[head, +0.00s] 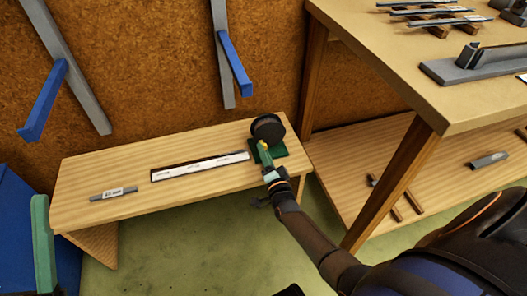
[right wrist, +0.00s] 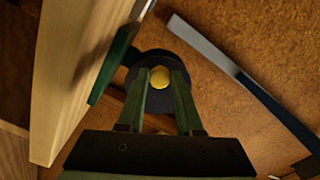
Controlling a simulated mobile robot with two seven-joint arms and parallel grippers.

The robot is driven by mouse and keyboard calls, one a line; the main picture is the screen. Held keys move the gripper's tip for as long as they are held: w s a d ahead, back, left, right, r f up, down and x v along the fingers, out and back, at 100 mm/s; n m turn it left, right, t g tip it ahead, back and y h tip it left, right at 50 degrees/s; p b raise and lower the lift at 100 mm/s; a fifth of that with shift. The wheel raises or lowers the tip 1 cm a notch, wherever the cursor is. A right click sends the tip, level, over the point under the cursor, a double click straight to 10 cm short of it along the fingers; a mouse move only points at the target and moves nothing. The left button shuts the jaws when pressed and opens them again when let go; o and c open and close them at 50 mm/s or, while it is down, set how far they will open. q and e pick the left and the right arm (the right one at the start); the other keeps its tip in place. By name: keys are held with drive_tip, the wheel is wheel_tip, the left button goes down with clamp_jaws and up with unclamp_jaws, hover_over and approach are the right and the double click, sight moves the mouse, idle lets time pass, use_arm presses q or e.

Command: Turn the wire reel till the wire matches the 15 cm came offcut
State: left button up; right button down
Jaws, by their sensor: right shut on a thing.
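The dark wire reel (head: 268,129) stands on a green base (head: 280,151) at the right end of the low bench. My right gripper (head: 264,152) is at the reel's near side, shut on its yellow knob. In the right wrist view the knob (right wrist: 159,77) sits between the two fingertips, with the dark reel disc (right wrist: 148,62) behind it. A short grey came offcut (head: 113,193) with a white label lies at the bench's left end. A white strip in a dark frame (head: 200,166) lies between offcut and reel. I cannot make out the wire.
The low bench (head: 90,170) is otherwise clear. A taller table (head: 400,60) with metal strips and a grey fixture (head: 470,65) stands at the right, with a lower shelf. Brackets with blue arms (head: 43,100) hang on the brown wall.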

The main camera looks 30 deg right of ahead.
sight(277, 141)
drive_tip(key=n, duration=0.2)
drive_tip(key=d+f+n, duration=0.1)
drive_tip(key=n, duration=0.1)
drive_tip(key=shift+s+f+n, duration=0.1)
drive_tip(key=shift+f+n, duration=0.05)
drive_tip(key=shift+n, duration=0.15)
drive_tip(key=n, duration=0.2)
drive_tip(key=d+n, duration=0.1)
drive_tip(key=n, duration=0.2)
drive_tip(key=shift+s+d+f+n, duration=0.2)
drive_tip(key=shift+d+f+n, duration=0.1)
drive_tip(key=shift+d, duration=0.05)
drive_tip(key=n, duration=0.1)
drive_tip(key=d+n, duration=0.1)
drive_tip(key=n, duration=0.2)
drive_tip(key=shift+s+d, duration=0.2)
drive_tip(key=shift+d, duration=0.05)
drive_tip(key=shift+s+d+r+n, duration=0.1)
drive_tip(key=shift+d+n, duration=0.15)
drive_tip(key=shift+n, duration=0.7)
drive_tip(key=shift+d+r+n, duration=0.15)
drive_tip(key=shift+d+n, duration=0.1)
drive_tip(key=shift+n, duration=0.65)
drive_tip(key=shift+s+d+r+n, duration=0.1)
drive_tip(key=shift+d+n, duration=0.15)
drive_tip(key=shift+n, duration=0.7)
drive_tip(key=c, duration=0.6)
unclamp_jaws()
drive_tip(key=shift+p, duration=0.35)
